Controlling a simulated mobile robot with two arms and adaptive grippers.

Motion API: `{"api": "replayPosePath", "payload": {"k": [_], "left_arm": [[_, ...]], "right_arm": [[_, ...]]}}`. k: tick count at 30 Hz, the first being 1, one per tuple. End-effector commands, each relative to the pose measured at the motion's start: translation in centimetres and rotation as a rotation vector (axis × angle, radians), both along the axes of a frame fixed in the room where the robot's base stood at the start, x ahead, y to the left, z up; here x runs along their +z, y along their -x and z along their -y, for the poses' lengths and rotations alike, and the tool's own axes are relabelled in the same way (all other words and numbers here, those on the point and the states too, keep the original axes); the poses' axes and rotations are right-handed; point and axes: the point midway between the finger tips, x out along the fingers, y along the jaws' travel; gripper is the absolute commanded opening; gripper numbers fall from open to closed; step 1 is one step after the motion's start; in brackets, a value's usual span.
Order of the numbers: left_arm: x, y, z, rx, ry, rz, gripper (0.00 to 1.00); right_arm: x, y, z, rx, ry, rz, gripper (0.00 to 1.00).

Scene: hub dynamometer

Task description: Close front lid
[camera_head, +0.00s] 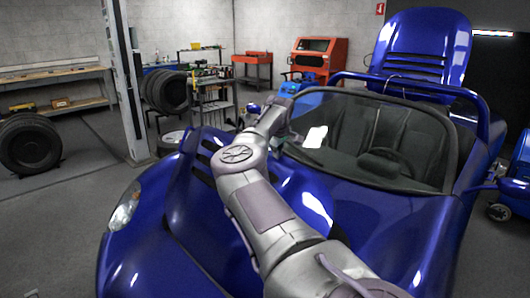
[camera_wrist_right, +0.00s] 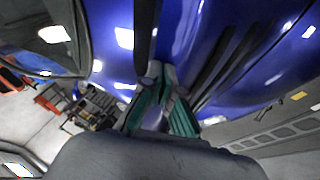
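The blue car (camera_head: 150,260) stands front towards me. Its front lid (camera_head: 185,205) is the blue bodywork with dark louvre slots, largely covered by my right arm; I cannot tell how far it is open. My right arm reaches over the lid, then bends back towards the windscreen. In the head view, its gripper end is small and unclear near the windscreen's left side. In the right wrist view my right gripper (camera_wrist_right: 160,80) has its teal-padded fingers converging at the tips, with nothing visible held, close to blue bodywork with dark slots. My left gripper is out of view.
A raised blue rear cover (camera_head: 425,50) stands behind the cabin. The windscreen (camera_head: 375,140) is close to my arm. Grey floor is open at the left.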

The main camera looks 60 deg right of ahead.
Motion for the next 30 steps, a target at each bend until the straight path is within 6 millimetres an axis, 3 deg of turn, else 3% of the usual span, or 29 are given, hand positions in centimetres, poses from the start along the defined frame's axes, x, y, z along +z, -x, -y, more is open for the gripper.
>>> {"api": "replayPosePath", "payload": {"k": [10, 25, 30], "left_arm": [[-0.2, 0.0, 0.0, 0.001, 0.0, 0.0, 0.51], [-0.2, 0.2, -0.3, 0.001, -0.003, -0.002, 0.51], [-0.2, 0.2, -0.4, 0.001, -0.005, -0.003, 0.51]], "right_arm": [[-1.6, 0.8, 2.5, -0.001, -0.001, -0.002, 0.0], [-1.7, 0.8, 2.6, 0.0, 0.0, -0.001, 0.0], [-0.9, 0.9, 2.2, -0.001, 0.0, 0.0, 0.0]]}}
